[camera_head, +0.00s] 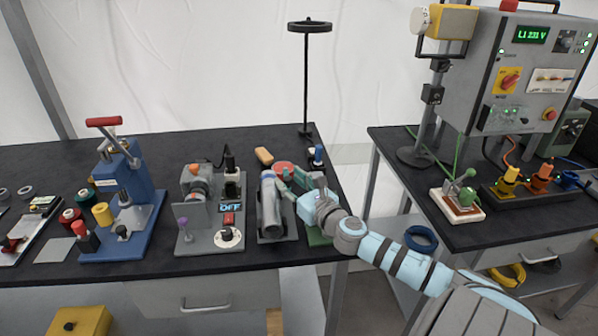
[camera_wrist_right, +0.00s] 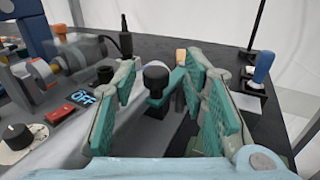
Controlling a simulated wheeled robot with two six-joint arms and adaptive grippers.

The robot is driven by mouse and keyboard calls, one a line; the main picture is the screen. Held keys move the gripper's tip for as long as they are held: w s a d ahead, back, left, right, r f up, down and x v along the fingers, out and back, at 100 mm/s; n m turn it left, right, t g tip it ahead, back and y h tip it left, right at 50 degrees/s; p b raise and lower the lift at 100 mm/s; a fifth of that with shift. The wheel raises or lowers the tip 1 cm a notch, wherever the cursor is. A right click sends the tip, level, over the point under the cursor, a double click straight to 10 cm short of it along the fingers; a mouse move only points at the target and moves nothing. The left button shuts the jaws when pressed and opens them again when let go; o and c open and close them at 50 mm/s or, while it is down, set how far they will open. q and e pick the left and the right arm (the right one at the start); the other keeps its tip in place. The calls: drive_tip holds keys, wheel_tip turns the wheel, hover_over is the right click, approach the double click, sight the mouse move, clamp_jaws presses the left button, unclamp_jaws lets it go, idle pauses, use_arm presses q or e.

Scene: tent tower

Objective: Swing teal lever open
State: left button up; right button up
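In the right wrist view, a short teal lever (camera_wrist_right: 174,80) with a black knob (camera_wrist_right: 157,76) stands over a grey base. My right gripper (camera_wrist_right: 163,74) is open, with its teal-padded fingers on either side of the knob. Gaps show between knob and pads. In the head view my right gripper (camera_head: 297,182) reaches in from the right, beside a grey cylinder device (camera_head: 269,205), and hides most of the lever. My left gripper is not in view.
A blue-handled tool (camera_head: 318,153) stands just behind the gripper. A tan block (camera_head: 264,155) and a red disc (camera_head: 284,168) lie nearby. Left is a grey device with an OFF display (camera_head: 230,208), then a blue press (camera_head: 122,190). A tall black stand (camera_head: 306,85) rises behind.

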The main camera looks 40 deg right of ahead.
drive_tip(key=s, duration=0.3)
drive_tip(key=s+a, duration=0.1)
drive_tip(key=s, duration=0.3)
drive_tip(key=s+a, duration=0.1)
drive_tip(key=s, duration=0.2)
drive_tip(key=shift+s+a, duration=0.1)
drive_tip(key=shift+s, duration=0.3)
